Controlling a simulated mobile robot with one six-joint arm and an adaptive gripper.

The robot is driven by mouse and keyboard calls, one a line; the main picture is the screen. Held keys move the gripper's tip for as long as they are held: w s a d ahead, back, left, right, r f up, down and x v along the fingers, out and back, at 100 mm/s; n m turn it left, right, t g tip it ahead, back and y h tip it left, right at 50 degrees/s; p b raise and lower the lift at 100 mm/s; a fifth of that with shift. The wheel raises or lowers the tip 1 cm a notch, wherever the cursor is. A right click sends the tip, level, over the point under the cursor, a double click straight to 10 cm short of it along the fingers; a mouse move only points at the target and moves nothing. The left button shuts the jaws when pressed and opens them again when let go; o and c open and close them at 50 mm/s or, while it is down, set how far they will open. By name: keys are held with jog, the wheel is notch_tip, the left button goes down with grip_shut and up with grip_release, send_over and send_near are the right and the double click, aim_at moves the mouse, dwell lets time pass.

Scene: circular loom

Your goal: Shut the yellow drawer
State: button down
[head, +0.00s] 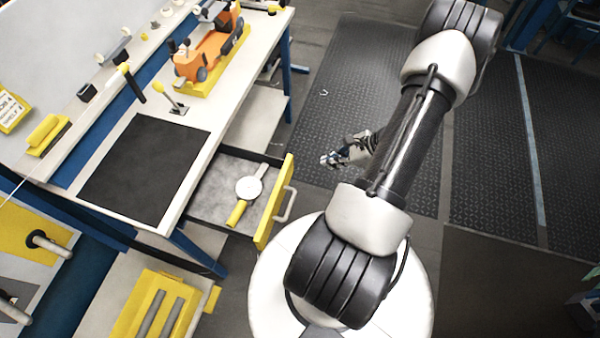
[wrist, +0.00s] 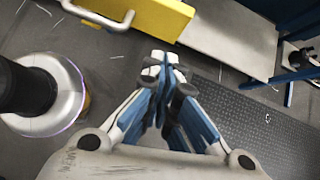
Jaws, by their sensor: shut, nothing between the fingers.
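The yellow drawer (head: 262,210) is pulled out from under the workbench, with its yellow front and light bar handle (head: 285,205) facing right in the head view. A round white-faced tool with a yellow grip (head: 243,198) lies inside it. In the wrist view the drawer front (wrist: 145,14) and its handle (wrist: 98,18) show at the top. My gripper (head: 331,160) is shut and empty, to the right of the drawer front and apart from it. In the wrist view its fingertips (wrist: 166,72) meet below the drawer front.
The workbench (head: 222,108) carries a black mat (head: 146,168), an orange machine (head: 208,55) on a yellow base and a small lever. A lower shelf (head: 255,128) and blue legs are beside the drawer. Dark floor mats (head: 345,75) lie to the right, with free floor around my gripper.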

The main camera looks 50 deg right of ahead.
jog(key=w+a+f+b, duration=0.1)
jog(key=w+f, duration=0.1)
jog(key=f, duration=0.1)
jog(key=w+a+f+m+b, duration=0.1)
jog(key=w+f, duration=0.2)
jog(key=w+a+f+m+b, duration=0.1)
jog(key=w+a+f, duration=0.1)
jog(key=w+f, duration=0.1)
jog(key=shift+w+a+f+t, duration=0.1)
jog(key=shift+f+t, duration=0.3)
jog(key=shift+f, duration=0.2)
